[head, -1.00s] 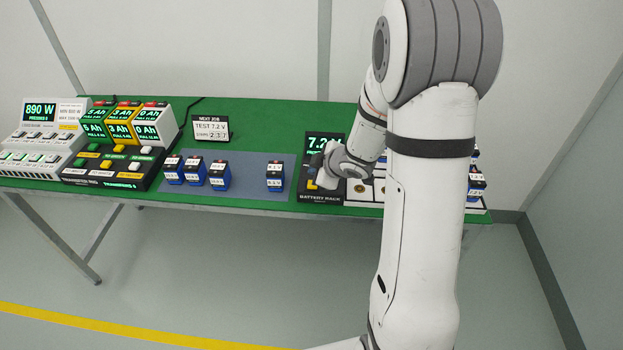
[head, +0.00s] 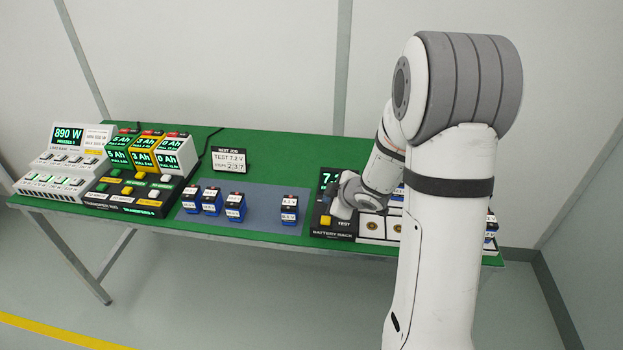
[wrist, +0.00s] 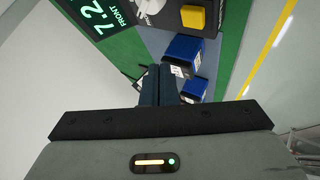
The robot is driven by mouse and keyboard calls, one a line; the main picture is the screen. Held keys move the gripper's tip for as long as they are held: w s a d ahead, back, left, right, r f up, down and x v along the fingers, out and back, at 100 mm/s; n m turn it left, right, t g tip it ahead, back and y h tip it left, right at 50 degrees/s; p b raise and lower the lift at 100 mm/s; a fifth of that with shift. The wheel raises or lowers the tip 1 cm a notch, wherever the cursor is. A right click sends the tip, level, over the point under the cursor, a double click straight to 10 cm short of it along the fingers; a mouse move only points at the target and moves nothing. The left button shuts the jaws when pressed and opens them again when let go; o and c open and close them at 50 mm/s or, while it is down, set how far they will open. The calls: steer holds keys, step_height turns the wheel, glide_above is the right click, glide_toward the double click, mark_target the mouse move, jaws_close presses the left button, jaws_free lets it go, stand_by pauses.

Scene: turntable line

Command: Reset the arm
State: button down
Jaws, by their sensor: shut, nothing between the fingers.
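My gripper (wrist: 158,88) is shut and empty in the wrist view, its dark fingers pressed together. In the head view my gripper (head: 341,208) is over the left part of the battery rack (head: 332,236), just right of the yellow TEST button (head: 325,220). The yellow button also shows at the top of the wrist view (wrist: 193,18), apart from the fingertips. The rack's green display (wrist: 93,12) reads 7.2. My arm hides much of the rack's right part.
Several blue batteries (head: 236,207) stand on the grey mat (head: 262,213) left of the rack. A NEXT JOB sign (head: 229,160) stands behind them. The transfer bus (head: 125,197) and a white 890 W unit (head: 58,165) are at the left. Bare green tabletop (head: 275,150) lies behind the mat.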

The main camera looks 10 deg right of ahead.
steer(key=shift+d+r, duration=0.15)
steer(key=shift+r, duration=0.1)
steer(key=s+d+r+m+h, duration=0.5)
steer(key=s+r+m+h, duration=0.1)
steer(key=s+r+m, duration=0.3)
steer(key=s+a+r+m+g+y, duration=0.1)
steer(key=s+a+r+m+g, duration=0.1)
steer(key=s, duration=0.7)
steer(key=s+a+r+m+g+y, duration=0.1)
steer(key=s+a+r+m+g, duration=0.1)
steer(key=s, duration=0.7)
steer(key=shift+s+a+r+m+g, duration=0.35)
steer(key=shift+a+r+g, duration=0.4)
steer(key=shift+a, duration=0.25)
